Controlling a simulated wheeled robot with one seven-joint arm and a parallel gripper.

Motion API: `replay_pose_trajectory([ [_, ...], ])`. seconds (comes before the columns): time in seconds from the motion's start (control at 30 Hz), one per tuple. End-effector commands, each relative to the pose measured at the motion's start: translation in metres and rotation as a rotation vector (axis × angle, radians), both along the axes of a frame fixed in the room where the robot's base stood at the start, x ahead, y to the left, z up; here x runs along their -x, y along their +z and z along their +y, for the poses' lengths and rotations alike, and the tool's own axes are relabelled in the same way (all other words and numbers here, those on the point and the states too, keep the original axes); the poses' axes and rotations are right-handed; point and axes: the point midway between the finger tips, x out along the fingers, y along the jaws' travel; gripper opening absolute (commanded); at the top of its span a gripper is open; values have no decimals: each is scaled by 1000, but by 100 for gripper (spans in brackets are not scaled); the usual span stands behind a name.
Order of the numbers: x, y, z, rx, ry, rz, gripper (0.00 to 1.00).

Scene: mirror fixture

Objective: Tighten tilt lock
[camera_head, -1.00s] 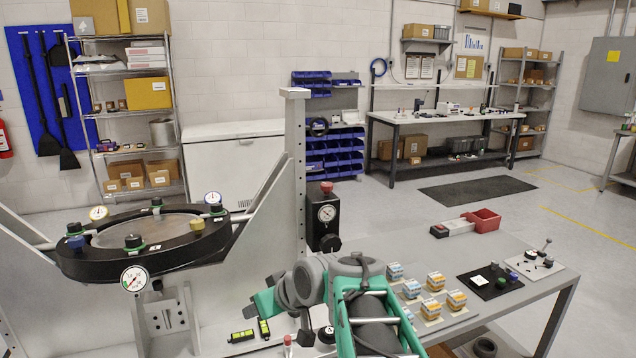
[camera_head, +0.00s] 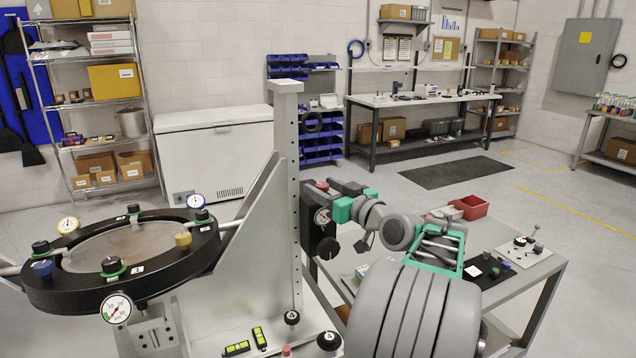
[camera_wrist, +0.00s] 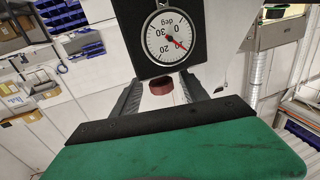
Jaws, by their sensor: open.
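A black tilt box (camera_head: 320,220) with a white dial marked in degrees is on the right side of the upright metal post. A red knob (camera_head: 322,186) sits on its top and a black knob is low on its front. In the wrist view the dial (camera_wrist: 168,38) appears upside down, its needle red, with the red knob (camera_wrist: 160,87) below it. My gripper (camera_wrist: 158,92) is open, and the red knob shows between its two dark fingers. I cannot tell whether they touch it. In the head view my gripper (camera_head: 338,188) is beside the box's top, partly hidden.
The black mirror ring (camera_head: 150,265) with several knobs and dials is at left on the grey fixture. Small level vials and black numbered knobs lie on the base plate. A side table (camera_head: 520,300) with a red bin (camera_head: 470,207) and small parts is at right, behind my arm.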

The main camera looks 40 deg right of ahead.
Motion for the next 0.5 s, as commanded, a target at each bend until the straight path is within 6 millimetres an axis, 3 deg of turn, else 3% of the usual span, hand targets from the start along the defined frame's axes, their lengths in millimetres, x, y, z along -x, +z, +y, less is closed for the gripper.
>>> replay_pose_trajectory([
  [0.3, -9, 0, 1, 1, 1, 0, 52],
  [0.5, -9, 0, 1, 0, 2, 0, 36],
])
